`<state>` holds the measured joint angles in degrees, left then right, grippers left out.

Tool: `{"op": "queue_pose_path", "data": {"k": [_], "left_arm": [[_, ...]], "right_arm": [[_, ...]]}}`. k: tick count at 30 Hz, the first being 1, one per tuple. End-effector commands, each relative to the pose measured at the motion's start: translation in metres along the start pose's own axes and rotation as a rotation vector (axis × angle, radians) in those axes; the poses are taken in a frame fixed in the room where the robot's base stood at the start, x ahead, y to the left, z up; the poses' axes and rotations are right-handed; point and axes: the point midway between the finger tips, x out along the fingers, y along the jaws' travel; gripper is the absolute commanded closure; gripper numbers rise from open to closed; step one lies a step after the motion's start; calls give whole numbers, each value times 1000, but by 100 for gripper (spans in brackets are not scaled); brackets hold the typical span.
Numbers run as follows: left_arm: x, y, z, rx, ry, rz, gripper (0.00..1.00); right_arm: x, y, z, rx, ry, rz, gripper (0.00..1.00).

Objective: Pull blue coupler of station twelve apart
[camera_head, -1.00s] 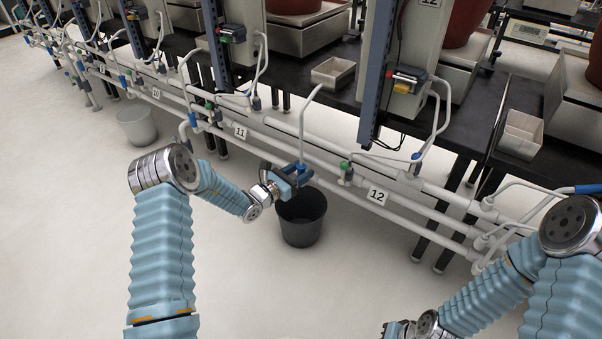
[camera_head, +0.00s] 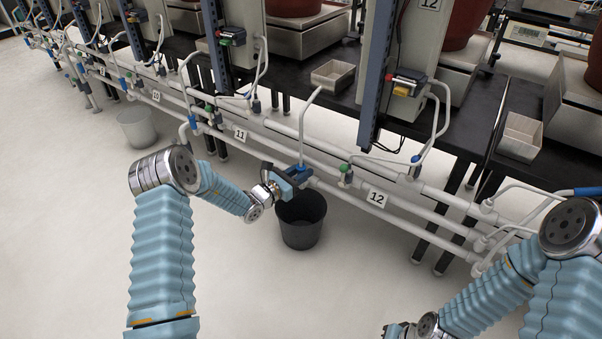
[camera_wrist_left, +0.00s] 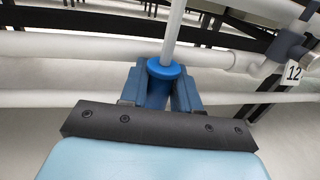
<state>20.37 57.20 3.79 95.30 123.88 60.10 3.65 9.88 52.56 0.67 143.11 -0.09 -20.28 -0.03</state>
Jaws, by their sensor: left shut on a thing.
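The blue coupler (camera_wrist_left: 161,72) shows in the left wrist view between the two fingers of my left gripper (camera_wrist_left: 159,90). A pale hose (camera_wrist_left: 173,30) rises from its top. In the head view my left gripper (camera_head: 297,176) is at the pipes left of the station 12 plate (camera_head: 377,198), above a dark bucket. It is shut on the coupler, which its fingers mostly hide there. The hose (camera_head: 304,120) stands up from the gripper and bends over at the top. Whether the coupler's halves are joined cannot be told. My right gripper (camera_head: 396,330) is at the bottom edge, partly cut off, its fingers unclear.
The dark bucket (camera_head: 301,222) stands on the floor under my left gripper. White pipes (camera_head: 335,192) run along the bench front. A green-topped valve (camera_head: 345,170) is right of the gripper. A grey bucket (camera_head: 137,127) stands farther left. The floor in front is clear.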

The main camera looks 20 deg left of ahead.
Motion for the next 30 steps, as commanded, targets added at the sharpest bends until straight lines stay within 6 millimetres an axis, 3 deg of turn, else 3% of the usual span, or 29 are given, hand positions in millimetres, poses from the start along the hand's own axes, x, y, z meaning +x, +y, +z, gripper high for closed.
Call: {"op": "queue_pose_path", "data": {"k": [1, 4, 13, 14, 16, 26, 30], "left_arm": [[0, 1, 14, 1, -2, 1, 100], [0, 0, 28, 1, -1, 1, 100], [0, 0, 30, 1, -7, -1, 100], [0, 0, 31, 1, -7, -1, 64], [1, 0, 31, 2, -8, -1, 54], [-1, 0, 29, 0, -2, 0, 51], [-17, 1, 29, 0, 0, 2, 51]], "right_arm": [[-8, -3, 0, 0, -1, 0, 100], [-16, -6, 0, -1, -3, 0, 100], [-14, -6, 0, -1, -4, 0, 100], [-14, -6, 0, -1, -4, 0, 100], [-14, -6, 0, -1, -4, 0, 100], [-15, -6, 0, -1, -4, 0, 100], [-18, -7, 0, -1, -4, 0, 100]]}}
